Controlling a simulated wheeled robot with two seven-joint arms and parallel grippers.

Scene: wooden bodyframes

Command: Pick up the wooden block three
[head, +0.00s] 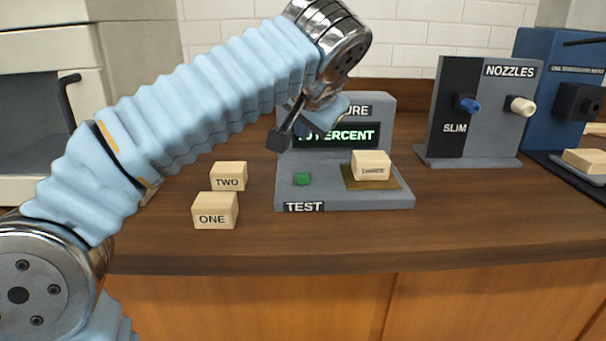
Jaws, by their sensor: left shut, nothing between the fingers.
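Wooden block three (371,166) is a pale wooden block with dark lettering on its front. It sits on the brown pad (382,183) at the right of the grey test station. My left arm comes in from the left, and its gripper (279,140) hangs in front of the station's display, up and to the left of block three and apart from it. The left gripper is shut and empty. My right gripper is not in view.
Blocks two (228,177) and one (213,210) stand left of the grey test station (345,202), which has a green button (302,179). The nozzles stand (445,120) is at the right. Another pale block (586,161) lies near a blue machine (560,85). The front counter is clear.

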